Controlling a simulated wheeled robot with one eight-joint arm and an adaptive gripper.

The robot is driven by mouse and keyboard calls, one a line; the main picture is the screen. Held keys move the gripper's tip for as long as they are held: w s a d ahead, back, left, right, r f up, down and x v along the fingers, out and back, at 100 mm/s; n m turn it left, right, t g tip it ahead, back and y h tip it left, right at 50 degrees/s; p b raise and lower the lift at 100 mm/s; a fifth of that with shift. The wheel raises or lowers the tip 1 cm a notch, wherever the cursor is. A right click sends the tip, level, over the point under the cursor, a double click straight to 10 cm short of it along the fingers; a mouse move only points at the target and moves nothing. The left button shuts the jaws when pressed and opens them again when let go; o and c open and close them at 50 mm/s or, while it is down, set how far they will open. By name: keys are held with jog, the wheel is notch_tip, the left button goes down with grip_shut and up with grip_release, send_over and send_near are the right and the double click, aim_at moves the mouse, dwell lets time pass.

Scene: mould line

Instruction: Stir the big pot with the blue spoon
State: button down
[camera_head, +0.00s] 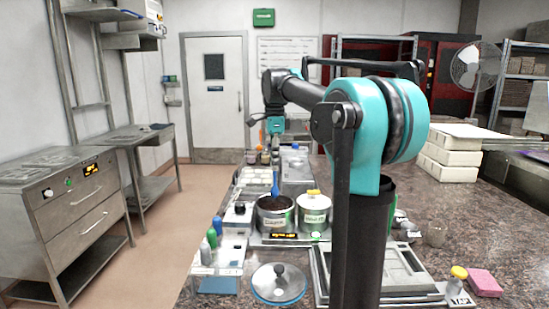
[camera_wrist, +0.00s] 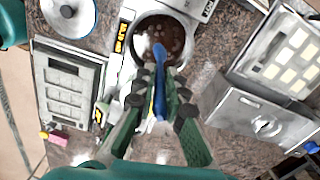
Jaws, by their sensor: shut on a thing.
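The big pot (camera_head: 275,221) is a metal pot with a label and dark brown contents, standing on a unit with a lit display. The wrist view shows its open top and rim (camera_wrist: 137,42). The blue spoon (camera_head: 275,186) points down at the pot's opening. In the wrist view, the spoon (camera_wrist: 159,100) runs from between my fingers to inside the pot's rim, its head over or in the brown contents; how deep I cannot tell. My gripper (camera_wrist: 158,96) is shut on the spoon's handle, above the pot. In the head view my gripper (camera_head: 275,155) is small and partly unclear.
A second pot (camera_head: 314,218) with a yellow knob stands right beside the big pot. A round lid (camera_head: 279,282) with a dark knob lies in front. Coloured bottles (camera_head: 212,238) stand at left. A framed grey tray (camera_head: 390,270) and a pink block (camera_head: 485,283) lie at right.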

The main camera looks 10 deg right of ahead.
aim_at(276, 187)
jog(key=shift+f, duration=4.75)
jog(key=shift+d, duration=0.2)
